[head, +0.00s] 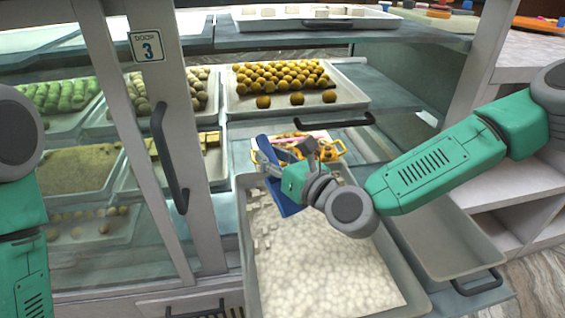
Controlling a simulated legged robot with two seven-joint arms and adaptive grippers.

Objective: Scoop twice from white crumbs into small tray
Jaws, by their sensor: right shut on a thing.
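A large tray (247,262) of white crumbs (325,262) fills the lower middle of the head view, with a few white cubes at its far left corner. My right gripper (279,160) is shut on a blue scoop (284,202), above the far end of the crumbs. The gripper hides part of the scoop, and I cannot tell whether it holds crumbs. Behind it is a small tray with orange handles (341,148), holding orange-brown pieces and a pink stick, partly hidden. My left arm shows at the left edge, its gripper out of frame.
An empty grey tray (452,240) with a black handle lies right of the crumbs, below my right arm. A tray of yellow balls (281,78) sits on the shelf behind. The cabinet door (150,120) with a dark handle stands at left.

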